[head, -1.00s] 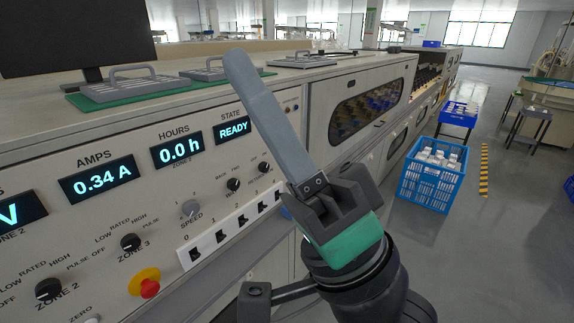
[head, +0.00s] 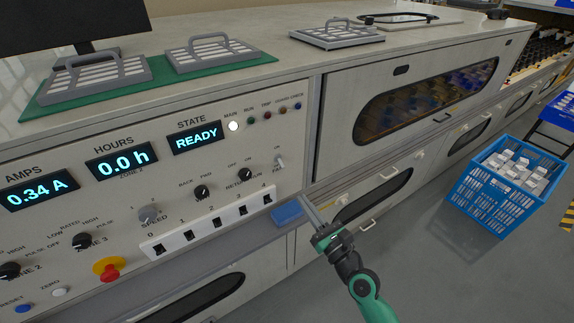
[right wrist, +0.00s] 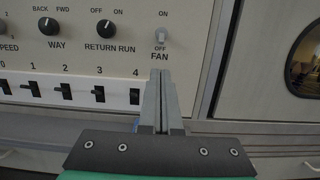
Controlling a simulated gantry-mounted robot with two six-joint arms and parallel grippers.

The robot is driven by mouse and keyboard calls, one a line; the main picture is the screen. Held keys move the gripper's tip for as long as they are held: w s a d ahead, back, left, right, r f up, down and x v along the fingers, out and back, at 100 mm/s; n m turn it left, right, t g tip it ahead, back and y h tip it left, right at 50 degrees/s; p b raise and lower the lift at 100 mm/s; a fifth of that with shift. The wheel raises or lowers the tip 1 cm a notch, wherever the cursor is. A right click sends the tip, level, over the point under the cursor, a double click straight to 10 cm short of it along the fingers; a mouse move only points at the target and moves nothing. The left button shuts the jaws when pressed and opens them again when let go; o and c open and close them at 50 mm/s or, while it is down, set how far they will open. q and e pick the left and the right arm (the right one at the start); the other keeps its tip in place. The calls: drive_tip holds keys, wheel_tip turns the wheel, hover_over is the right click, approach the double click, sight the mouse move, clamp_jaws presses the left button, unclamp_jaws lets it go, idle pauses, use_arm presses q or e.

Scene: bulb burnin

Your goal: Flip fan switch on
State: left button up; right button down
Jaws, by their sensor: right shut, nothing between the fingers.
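The fan switch is a small pale toggle (head: 280,162) on the right end of the control panel; it also shows in the right wrist view (right wrist: 162,36), with FAN printed below it. It is too small to tell surely whether its lever is up or down. My right gripper (head: 304,199) is shut and empty, to the lower right of the switch in the head view. In the right wrist view its shut fingertips (right wrist: 160,74) point at the panel just below the FAN label, apart from the switch in the picture. My left gripper is not in view.
A row of black numbered switches (head: 216,219), the RETURN RUN knob (head: 246,174) and the WAY knob (head: 202,192) lie left of the switch. A blue object (head: 288,213) sits below the panel's right end. A blue crate (head: 490,190) stands on the floor at right.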

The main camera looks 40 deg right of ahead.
sight(281, 163)
drive_tip(key=b+x, duration=0.2)
drive_tip(key=x, duration=0.7)
drive_tip(key=shift+w+d+r, duration=0.15)
drive_tip(key=shift+w+r, duration=0.05)
drive_tip(key=shift+w+d+r+b, duration=0.1)
drive_tip(key=shift+w+r+b, duration=0.05)
drive_tip(key=shift+w+b, duration=0.2)
